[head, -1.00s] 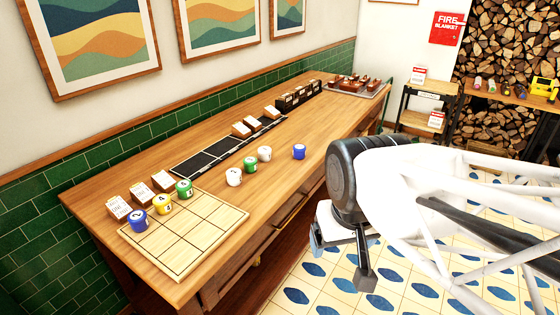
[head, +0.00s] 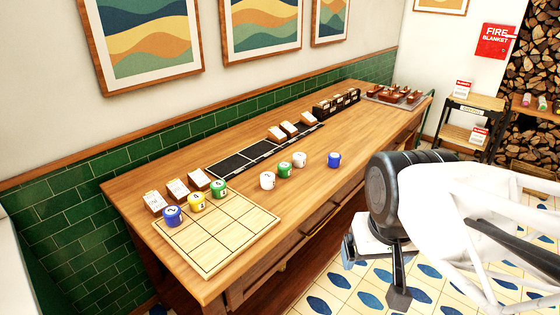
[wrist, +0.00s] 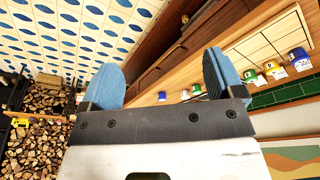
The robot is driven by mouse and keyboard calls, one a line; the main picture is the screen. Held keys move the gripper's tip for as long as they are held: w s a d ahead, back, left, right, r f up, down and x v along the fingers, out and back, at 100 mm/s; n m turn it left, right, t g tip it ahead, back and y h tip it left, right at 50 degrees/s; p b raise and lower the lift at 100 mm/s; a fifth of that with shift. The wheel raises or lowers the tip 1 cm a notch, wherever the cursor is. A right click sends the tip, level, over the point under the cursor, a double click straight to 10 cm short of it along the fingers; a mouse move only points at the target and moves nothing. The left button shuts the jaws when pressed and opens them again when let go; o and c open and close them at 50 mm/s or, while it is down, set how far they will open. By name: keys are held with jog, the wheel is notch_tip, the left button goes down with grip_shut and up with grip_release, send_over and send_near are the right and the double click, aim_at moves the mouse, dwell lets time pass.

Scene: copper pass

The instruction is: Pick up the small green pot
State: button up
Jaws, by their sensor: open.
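Two small green pots with white labels stand upright on the wooden counter. One green pot (head: 218,188) is on the back edge of the pale gridded board (head: 226,258), beside a yellow pot (head: 196,201) and a blue pot (head: 172,216). The other green pot (head: 284,170) stands on bare counter between two white pots (head: 267,181). A green pot (wrist: 250,76) also shows at the right in the wrist view. My gripper (head: 374,272) is open and empty, out over the floor in front of the counter, well away from the pots. Its blue fingers (wrist: 166,55) are spread.
Another blue pot (head: 334,159) stands alone nearer the counter's front. Behind the pots are card boxes (head: 178,189), a black tray strip (head: 240,163) and a dark box row (head: 337,102). A metal tray (head: 395,97) is at the far end. The counter's front half is mostly clear.

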jog(key=n+t+y, duration=0.2)
jog(key=n, duration=0.2)
send_over(285, 165)
jog(key=s, duration=0.2)
jog(key=f, duration=1.5)
jog(key=shift+d+f, duration=0.35)
jog(key=shift+x, duration=1.25)
